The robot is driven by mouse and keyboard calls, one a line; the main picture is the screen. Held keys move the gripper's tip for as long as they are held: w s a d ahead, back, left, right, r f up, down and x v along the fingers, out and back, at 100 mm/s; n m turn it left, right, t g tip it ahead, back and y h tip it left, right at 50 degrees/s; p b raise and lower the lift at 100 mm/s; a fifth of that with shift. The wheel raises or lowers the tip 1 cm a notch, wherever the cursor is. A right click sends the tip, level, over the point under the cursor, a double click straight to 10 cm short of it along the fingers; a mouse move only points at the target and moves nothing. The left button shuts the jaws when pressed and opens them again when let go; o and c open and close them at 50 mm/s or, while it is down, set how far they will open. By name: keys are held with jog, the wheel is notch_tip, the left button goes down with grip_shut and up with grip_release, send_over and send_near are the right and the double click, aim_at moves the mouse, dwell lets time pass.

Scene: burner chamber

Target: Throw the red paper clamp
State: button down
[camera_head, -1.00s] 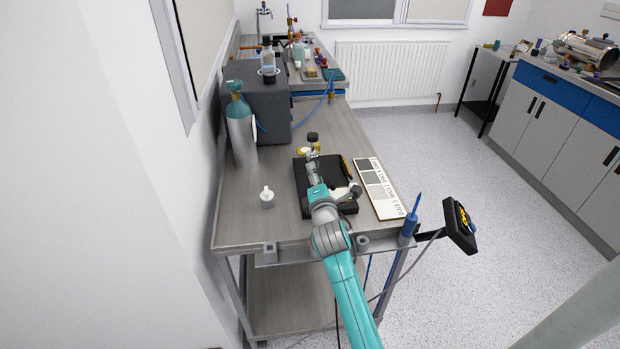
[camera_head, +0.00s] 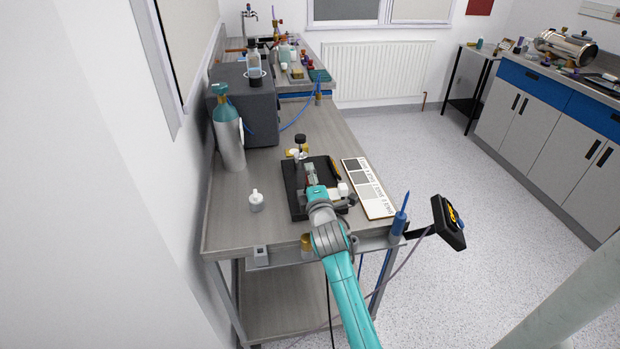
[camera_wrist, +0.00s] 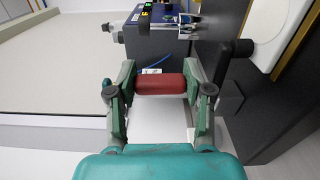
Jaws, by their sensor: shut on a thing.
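In the wrist view, a red cylindrical piece (camera_wrist: 160,83), which looks like the red paper clamp, lies crosswise between the two fingers of my gripper (camera_wrist: 160,88). Both fingers press on its ends. In the head view my gripper (camera_head: 311,175) is over the black tray (camera_head: 292,203) on the metal bench. The red piece cannot be made out in the head view, as my arm and its small size hide it.
A white label board (camera_head: 378,205) lies right of the tray. A small white bottle (camera_head: 256,203) and a teal-topped gas cylinder (camera_head: 229,140) stand on the left. A dark box (camera_head: 262,105) is behind. A blue pointed tool (camera_head: 401,213) and black display (camera_head: 450,222) are at the right edge.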

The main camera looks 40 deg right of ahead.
jog(key=c, duration=0.7)
grip_release()
jog(key=shift+s, duration=0.1)
jog(key=v, duration=1.2)
